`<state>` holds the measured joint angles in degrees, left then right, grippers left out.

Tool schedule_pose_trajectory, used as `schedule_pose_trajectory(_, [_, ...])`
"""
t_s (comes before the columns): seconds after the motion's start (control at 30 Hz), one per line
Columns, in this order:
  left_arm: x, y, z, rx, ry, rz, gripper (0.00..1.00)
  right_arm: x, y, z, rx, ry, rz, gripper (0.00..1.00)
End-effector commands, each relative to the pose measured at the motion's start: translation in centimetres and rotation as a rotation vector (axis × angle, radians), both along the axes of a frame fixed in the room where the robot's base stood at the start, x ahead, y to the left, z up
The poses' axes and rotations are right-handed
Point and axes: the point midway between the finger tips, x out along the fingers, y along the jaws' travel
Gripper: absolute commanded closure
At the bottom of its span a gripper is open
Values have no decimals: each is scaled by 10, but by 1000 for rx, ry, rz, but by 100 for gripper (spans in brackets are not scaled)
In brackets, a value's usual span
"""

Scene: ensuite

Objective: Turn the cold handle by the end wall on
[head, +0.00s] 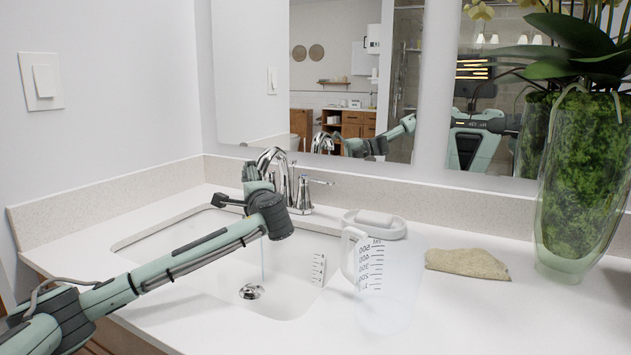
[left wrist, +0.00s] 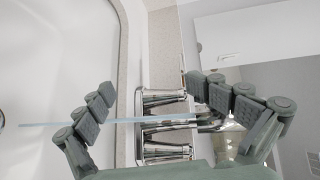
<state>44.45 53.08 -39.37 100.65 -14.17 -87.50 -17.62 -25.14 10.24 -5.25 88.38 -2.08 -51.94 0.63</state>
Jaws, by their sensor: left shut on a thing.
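The chrome tap stands behind the basin, its curved spout (head: 275,156) in the middle. Its cold handle by the end wall is hidden behind my left gripper (head: 245,185) in the head view. A thin stream of water (head: 262,262) falls into the basin (head: 300,275). My right gripper is not in view.
A clear measuring jug (head: 390,290), a soap dish (head: 380,228), a folded tan cloth (head: 468,263) and a glass planter (head: 575,200) stand right of the basin. The mirror (head: 340,90) and backsplash are close behind the tap. The end wall (head: 110,120) is at left.

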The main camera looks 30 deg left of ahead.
Motion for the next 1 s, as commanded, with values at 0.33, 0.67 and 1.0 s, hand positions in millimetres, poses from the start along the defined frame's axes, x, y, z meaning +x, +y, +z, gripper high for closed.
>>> schedule_pose_trajectory(0.33, [13,-98,16,24,-66,-312,72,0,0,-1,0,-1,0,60])
schedule_pose_trajectory(0.67, [-44,-64,15,4,-14,-56,72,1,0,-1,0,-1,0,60])
schedule_pose_trajectory(1.0, [-59,-52,18,-1,-8,22,72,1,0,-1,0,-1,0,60])
